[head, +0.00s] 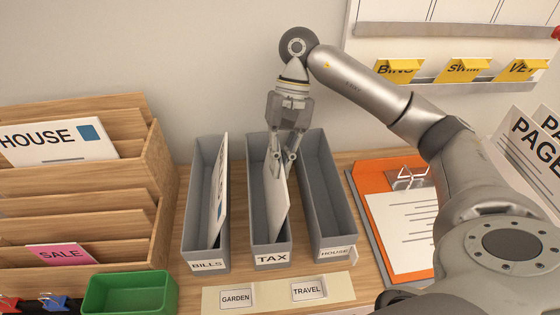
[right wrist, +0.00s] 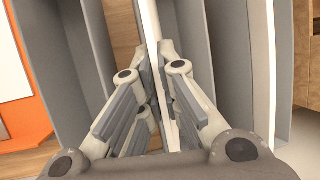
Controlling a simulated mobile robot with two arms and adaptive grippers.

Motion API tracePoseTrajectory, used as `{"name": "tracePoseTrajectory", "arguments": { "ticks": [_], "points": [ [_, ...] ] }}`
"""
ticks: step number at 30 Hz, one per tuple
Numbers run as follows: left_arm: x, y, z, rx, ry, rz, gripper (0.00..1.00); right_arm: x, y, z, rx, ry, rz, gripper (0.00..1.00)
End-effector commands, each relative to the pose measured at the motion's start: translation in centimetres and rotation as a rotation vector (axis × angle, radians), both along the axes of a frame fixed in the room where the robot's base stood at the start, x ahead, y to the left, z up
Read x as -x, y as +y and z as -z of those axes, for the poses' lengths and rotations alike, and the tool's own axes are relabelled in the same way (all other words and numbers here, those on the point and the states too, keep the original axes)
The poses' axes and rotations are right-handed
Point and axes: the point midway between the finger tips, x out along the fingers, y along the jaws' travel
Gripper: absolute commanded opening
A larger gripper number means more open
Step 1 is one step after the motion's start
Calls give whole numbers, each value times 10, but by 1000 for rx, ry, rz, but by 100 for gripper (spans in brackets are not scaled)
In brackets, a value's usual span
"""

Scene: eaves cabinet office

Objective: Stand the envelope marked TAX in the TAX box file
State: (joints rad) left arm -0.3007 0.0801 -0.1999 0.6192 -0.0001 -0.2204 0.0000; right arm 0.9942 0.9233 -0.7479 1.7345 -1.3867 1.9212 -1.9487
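The TAX box file (head: 272,258) is a narrow grey open-topped box, the middle one of three. A white envelope (head: 275,215) leans upright in it, its lower part inside; no mark on it is readable from here. My right gripper (head: 283,163) points down over the TAX box, with one finger on each side of the envelope near its upper back part. In the right wrist view the envelope (right wrist: 157,40) shows edge-on between the two fingers (right wrist: 162,85), which close in on it. My left gripper is not in view.
The BILLS box (head: 207,264), holding a marked envelope (head: 217,195), stands left; the HOUSE box (head: 333,252) stands right. A wooden sorter (head: 160,185), green tray (head: 130,293) and orange clipboard (head: 362,180) flank them. GARDEN (head: 236,297) and TRAVEL (head: 308,289) labels lie in front.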

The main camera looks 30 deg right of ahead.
Motion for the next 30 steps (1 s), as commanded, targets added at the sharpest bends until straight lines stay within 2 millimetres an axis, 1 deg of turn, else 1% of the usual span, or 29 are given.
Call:
{"name": "tracePoseTrajectory", "arguments": {
  "ticks": [8, 9, 14, 20, 21, 24, 30],
  "points": [
    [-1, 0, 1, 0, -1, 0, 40, 0, 0, 0, -1, -1, -1, 0],
    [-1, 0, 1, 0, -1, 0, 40, 0, 0, 0, -1, -1, -1, 10],
    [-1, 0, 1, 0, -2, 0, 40, 0, 0, 0, -1, -1, -1, 30],
    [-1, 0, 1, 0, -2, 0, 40, 0, 0, 0, -1, -1, -1, 30],
    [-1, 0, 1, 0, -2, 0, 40, 0, 0, 1, 0, 0, 0, 32],
    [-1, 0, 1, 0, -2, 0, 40, 0, 0, 1, 0, 0, 0, 44],
    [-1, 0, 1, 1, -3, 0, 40, 0, 0, 1, 0, 0, 0, 45]
  ]
}}
